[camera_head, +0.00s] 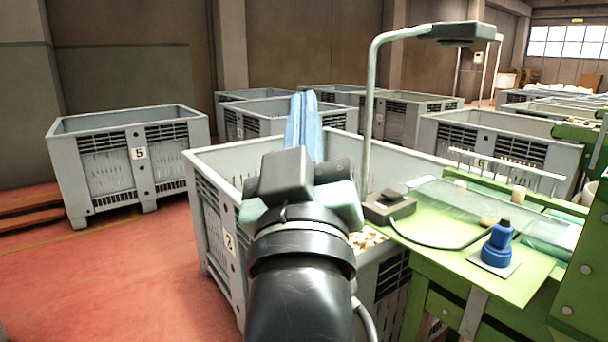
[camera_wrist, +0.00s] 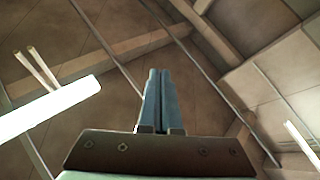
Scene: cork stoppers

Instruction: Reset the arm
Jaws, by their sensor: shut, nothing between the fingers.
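My gripper (camera_head: 303,97) is raised in front of the body camera, over the grey crate marked 2 (camera_head: 229,243). Its two blue fingers point up and lie together with nothing between them. In the wrist view the gripper (camera_wrist: 158,75) is also shut and empty, and the camera faces the ceiling. My dark arm and wrist hide part of the crate. Pale cork pieces (camera_head: 368,239) show in the crate to the right of my wrist.
A green machine bench (camera_head: 440,262) with a blue knob (camera_head: 497,243) stands close on the right. A lamp on a bent pole (camera_head: 369,110) rises just right of my gripper. Crate 5 (camera_head: 97,165) stands at left. Red floor (camera_head: 110,280) is clear at front left.

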